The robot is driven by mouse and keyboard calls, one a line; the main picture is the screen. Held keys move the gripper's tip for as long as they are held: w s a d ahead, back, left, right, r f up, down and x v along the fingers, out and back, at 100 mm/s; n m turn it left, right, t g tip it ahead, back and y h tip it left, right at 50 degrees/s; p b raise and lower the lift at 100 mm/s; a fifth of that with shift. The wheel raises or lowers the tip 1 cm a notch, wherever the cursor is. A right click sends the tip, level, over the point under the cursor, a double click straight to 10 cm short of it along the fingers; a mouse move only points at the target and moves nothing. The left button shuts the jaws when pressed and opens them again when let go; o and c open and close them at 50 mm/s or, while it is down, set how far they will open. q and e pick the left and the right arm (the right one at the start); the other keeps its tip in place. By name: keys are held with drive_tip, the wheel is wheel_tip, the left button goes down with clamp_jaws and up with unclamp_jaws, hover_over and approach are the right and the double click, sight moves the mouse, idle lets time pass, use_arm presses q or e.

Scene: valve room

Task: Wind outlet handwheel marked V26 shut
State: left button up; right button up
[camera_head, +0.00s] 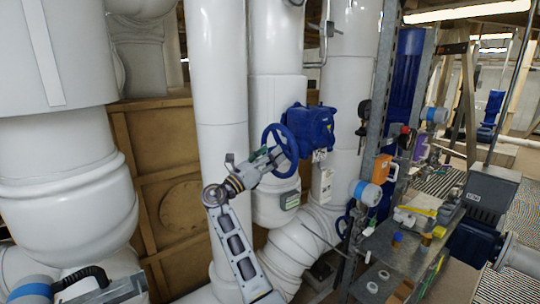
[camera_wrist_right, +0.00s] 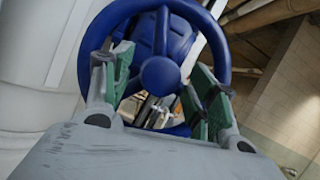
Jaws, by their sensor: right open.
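The blue handwheel (camera_head: 280,150) stands at the middle of the head view, on a blue valve body (camera_head: 312,127) against white pipes. No V26 marking can be read on it. My right gripper (camera_head: 268,158) is at the wheel's left side. In the right wrist view the wheel (camera_wrist_right: 160,75) fills the upper middle, with its hub between the fingers. My right gripper (camera_wrist_right: 158,95) is open, its green-padded fingers spread to either side of the hub and overlapping the rim. Whether the pads touch the wheel cannot be told.
Thick white pipes (camera_head: 220,70) stand behind and left of the wheel. A grey steel post (camera_head: 376,110) and a bench (camera_head: 400,250) with instruments are to the right. A small blue handwheel (camera_head: 343,222) sits lower, near the post.

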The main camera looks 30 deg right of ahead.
clamp_jaws()
idle(0.4)
